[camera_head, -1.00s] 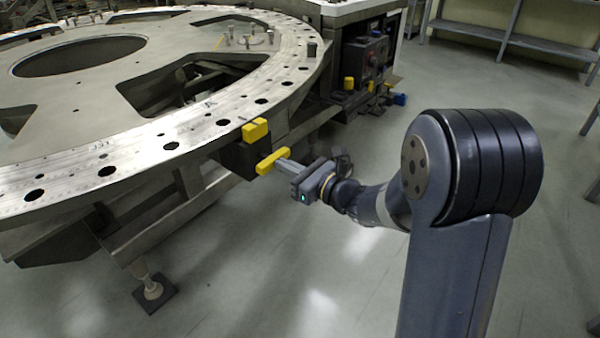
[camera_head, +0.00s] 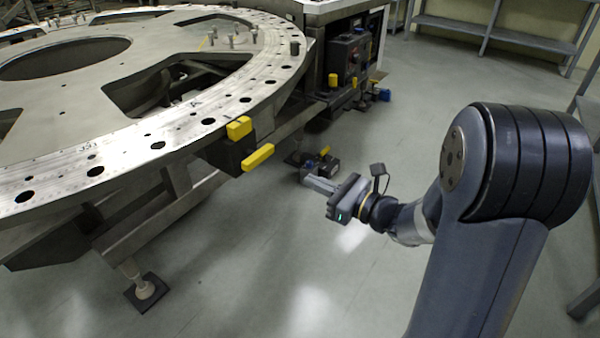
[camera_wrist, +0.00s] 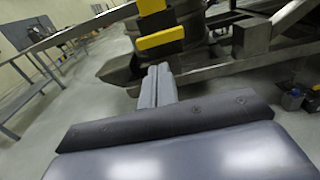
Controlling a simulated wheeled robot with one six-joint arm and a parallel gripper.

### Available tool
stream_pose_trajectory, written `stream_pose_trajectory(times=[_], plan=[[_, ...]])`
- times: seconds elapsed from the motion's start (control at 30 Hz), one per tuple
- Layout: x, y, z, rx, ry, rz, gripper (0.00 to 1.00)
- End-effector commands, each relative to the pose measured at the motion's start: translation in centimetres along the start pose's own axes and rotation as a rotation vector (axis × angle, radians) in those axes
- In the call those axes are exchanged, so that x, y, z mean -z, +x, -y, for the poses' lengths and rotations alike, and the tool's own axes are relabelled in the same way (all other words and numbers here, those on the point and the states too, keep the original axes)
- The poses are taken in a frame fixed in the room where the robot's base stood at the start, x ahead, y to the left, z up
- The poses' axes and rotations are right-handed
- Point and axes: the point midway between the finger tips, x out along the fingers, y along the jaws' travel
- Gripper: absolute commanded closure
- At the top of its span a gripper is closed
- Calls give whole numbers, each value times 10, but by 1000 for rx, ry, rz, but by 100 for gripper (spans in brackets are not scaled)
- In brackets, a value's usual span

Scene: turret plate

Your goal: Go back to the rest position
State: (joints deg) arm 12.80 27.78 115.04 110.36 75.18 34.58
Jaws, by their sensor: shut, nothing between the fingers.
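My gripper (camera_head: 312,182) is shut and empty, out in the open to the right of the turret plate (camera_head: 215,128). In the wrist view, my gripper's fingers (camera_wrist: 157,75) lie together and point toward the plate's edge. A yellow handle (camera_head: 258,157) sticks out from a dark block under the plate's rim, apart from the fingertips. It also shows in the wrist view (camera_wrist: 160,39), just beyond the fingertips in the picture. A second yellow piece (camera_head: 238,128) sits above it on the rim.
A dark machine unit (camera_head: 348,60) stands behind the plate at the back. A small dark item with yellow (camera_head: 322,165) is on the floor behind my gripper. Grey shelving (camera_head: 490,35) lines the back wall. The grey floor (camera_head: 270,270) in front is clear.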

Motion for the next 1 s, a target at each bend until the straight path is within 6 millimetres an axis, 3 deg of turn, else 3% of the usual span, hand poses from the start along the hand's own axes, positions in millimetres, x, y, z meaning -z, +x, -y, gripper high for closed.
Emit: stream_pose_trajectory(times=[0.2, 0.6, 0.77, 1.0], plan=[[0, -11, 0, 0, 0, 0, 100], [0, -9, 0, -2, 0, 0, 100], [1, 4, -1, -4, -1, 0, 100], [2, 44, -2, -6, -2, 0, 100]])
